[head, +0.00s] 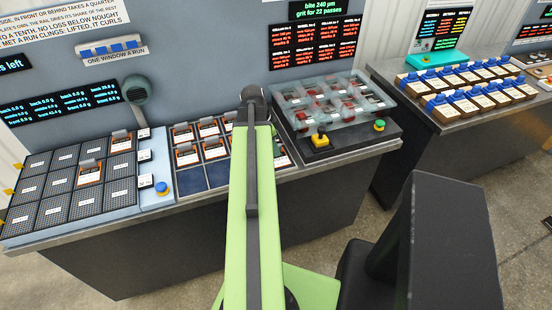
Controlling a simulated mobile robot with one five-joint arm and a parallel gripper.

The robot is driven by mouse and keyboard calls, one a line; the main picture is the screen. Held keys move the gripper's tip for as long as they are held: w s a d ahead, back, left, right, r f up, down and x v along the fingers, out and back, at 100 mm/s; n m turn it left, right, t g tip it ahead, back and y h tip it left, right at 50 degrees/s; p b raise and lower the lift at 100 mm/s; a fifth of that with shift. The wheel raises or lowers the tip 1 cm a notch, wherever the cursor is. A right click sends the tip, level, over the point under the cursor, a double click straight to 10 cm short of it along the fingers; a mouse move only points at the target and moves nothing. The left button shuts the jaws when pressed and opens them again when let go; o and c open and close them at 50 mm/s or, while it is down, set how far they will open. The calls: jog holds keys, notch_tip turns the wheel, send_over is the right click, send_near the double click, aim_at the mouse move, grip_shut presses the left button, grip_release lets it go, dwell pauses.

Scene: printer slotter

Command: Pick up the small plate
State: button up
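Several small plates with orange edges, white labels and grey tabs lie on the left bench in the head view. Others, such as one plate (187,155), stand in rows on a blue panel left of my arm. I cannot tell which one the task means. My green arm reaches up across the middle of the view and covers part of those rows. My gripper cannot be made out; the arm's dark far joint hides whatever is beyond it.
A right bench (440,135) holds rows of blue-topped blocks (470,92). Open floor lies between the benches and in front.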

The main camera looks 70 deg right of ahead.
grip_shut()
jog(key=shift+r, duration=0.15)
